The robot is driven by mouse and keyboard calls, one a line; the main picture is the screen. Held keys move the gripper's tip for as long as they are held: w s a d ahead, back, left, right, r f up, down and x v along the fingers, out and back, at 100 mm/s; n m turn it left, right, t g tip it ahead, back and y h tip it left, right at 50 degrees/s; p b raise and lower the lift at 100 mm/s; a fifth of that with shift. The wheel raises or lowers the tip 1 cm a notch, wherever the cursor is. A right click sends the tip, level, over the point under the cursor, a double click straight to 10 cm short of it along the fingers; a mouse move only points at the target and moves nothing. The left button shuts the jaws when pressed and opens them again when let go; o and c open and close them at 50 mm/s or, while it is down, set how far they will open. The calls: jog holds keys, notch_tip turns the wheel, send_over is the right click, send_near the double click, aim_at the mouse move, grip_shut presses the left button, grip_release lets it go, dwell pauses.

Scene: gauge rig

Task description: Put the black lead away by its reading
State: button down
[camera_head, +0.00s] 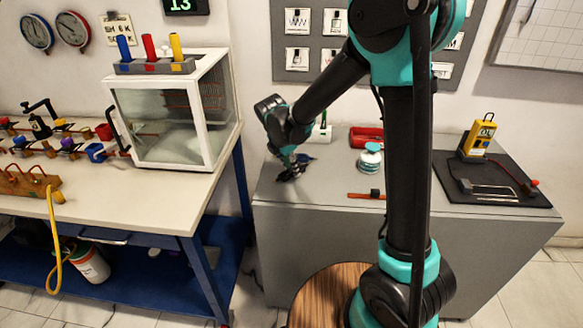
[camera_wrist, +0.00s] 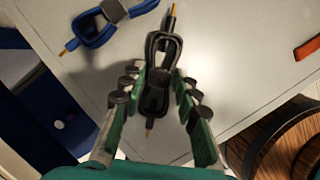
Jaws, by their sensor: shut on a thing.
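The black lead (camera_wrist: 163,45) is a folded loop with copper-coloured tips, lying between the fingers of my gripper (camera_wrist: 157,84) in the wrist view. My gripper (camera_head: 290,172) is shut on it, low over the grey cabinet top (camera_head: 325,180) near its left end; the lead is hard to make out there. A blue lead (camera_wrist: 92,28) lies on the cabinet top just beyond the gripper. A yellow meter (camera_head: 479,138) stands on a black mat (camera_head: 505,194) at the right; its display seems to read "OL". Blue (camera_head: 123,48), red (camera_head: 149,47) and yellow (camera_head: 175,46) tubes stand in a rack.
The rack tops a white-framed glass box (camera_head: 208,130) on the left bench (camera_head: 140,205). On the cabinet are a teal-and-white jar (camera_head: 370,160), a red tray (camera_head: 362,136) and an orange-red strip (camera_head: 358,196). A gap separates bench and cabinet. A round wooden top (camera_head: 318,298) stands in front.

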jog(key=shift+f, duration=0.1)
jog(key=c, duration=1.1)
grip_release()
jog(key=v, duration=1.2)
